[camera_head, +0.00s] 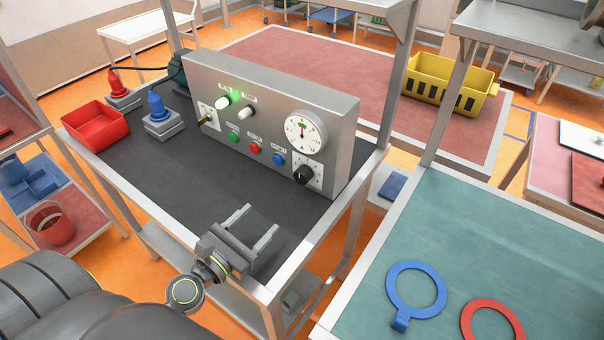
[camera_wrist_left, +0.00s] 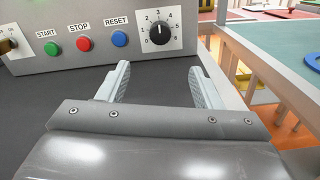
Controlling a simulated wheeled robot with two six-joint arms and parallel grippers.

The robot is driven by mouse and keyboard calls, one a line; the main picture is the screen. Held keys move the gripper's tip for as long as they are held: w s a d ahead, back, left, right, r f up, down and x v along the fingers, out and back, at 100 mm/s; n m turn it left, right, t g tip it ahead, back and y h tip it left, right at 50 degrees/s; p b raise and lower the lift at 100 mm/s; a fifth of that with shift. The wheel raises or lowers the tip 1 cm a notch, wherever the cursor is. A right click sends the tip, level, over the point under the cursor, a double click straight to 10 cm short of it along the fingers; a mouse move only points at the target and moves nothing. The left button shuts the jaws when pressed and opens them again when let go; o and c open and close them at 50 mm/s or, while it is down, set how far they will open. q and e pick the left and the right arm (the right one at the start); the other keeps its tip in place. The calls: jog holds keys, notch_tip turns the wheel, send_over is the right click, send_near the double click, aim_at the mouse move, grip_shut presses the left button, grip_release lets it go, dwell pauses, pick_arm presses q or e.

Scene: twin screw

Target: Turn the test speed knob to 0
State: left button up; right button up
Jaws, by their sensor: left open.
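The test speed knob (camera_head: 304,175) is a black dial on a white scale plate at the lower right of the grey control panel (camera_head: 342,135). In the left wrist view the knob (camera_wrist_left: 160,33) shows numbers from 0 at lower left to 6 at lower right. Its white mark points up, near 3. My left gripper (camera_head: 262,218) is open and empty. It is in front of the panel, low over the dark bench top and apart from the knob. In the left wrist view its fingers (camera_wrist_left: 158,70) point toward the panel, below the knob. My right gripper is not in view.
Start, stop and reset buttons (camera_wrist_left: 84,44) sit left of the knob. A round gauge (camera_head: 305,132) is above it. A red bin (camera_head: 97,124) and a blue plug (camera_head: 156,105) stand left. The bench top (camera_head: 175,185) before the panel is clear.

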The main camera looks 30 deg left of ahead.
pick_arm(q)
jog(key=p, duration=0.2)
send_near(299, 179)
jog(key=w, duration=0.3)
jog(key=w+d+p, duration=0.1)
jog(key=w, duration=0.5)
jog(key=shift+w+d+r+p, duration=0.1)
jog(key=shift+w+d+p, duration=0.2)
jog(key=shift+p, duration=0.1)
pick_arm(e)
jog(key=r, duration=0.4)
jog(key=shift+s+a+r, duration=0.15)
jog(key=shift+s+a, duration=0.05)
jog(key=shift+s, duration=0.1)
pick_arm(q)
jog(key=c, duration=1)
